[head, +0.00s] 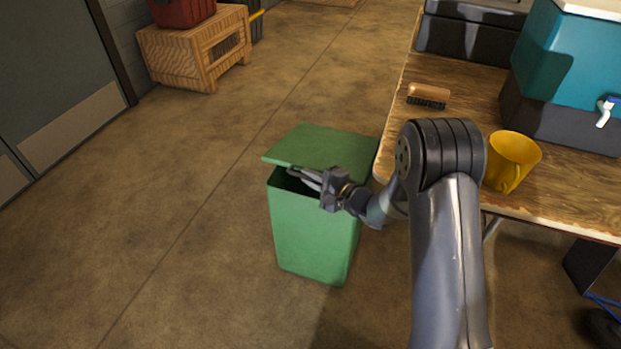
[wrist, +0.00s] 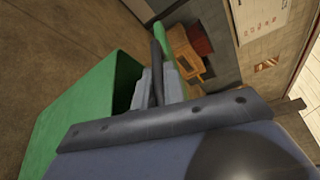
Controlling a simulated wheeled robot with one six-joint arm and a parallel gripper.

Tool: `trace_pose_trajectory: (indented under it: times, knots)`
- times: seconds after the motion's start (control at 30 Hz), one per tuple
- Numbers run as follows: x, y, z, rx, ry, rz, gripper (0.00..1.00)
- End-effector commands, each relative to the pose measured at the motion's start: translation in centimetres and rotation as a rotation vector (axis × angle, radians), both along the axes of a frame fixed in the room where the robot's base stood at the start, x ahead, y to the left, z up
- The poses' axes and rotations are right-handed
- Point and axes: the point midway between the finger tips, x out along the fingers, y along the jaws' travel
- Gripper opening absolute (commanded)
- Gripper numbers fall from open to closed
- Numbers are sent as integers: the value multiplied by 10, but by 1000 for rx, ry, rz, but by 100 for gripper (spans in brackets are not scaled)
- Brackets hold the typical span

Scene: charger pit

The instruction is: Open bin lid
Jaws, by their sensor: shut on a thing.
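The green bin (head: 313,235) stands on the floor left of the wooden table. Its green lid (head: 315,146) is tilted up a little, with a dark gap between it and the bin's rim. My gripper (head: 303,176) is at the lid's near edge, shut on the lid's dark handle. In the wrist view, my gripper (wrist: 158,88) closes around the dark handle bar (wrist: 157,62). The lid shows nearly edge-on there (wrist: 176,48), and the bin's green wall (wrist: 75,115) is at left beside its dark opening. The inside of the bin is too dark to make out.
The table (head: 455,125) at right holds a brush (head: 428,95), a yellow mug (head: 511,160) and a teal cooler (head: 568,60). A wooden crate (head: 180,60) with a red box (head: 181,11) stands at the back left. The floor left of the bin is clear.

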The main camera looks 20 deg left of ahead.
Motion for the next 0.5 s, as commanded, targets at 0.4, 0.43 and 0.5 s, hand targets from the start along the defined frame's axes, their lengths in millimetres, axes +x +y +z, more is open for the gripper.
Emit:
trace_pose_trajectory:
  times: [0.4,0.43,0.5]
  knots:
    - [0,0,0,0,-1,0,30]
    - [0,0,0,0,-1,1,32]
    - [0,0,0,0,-1,1,33]
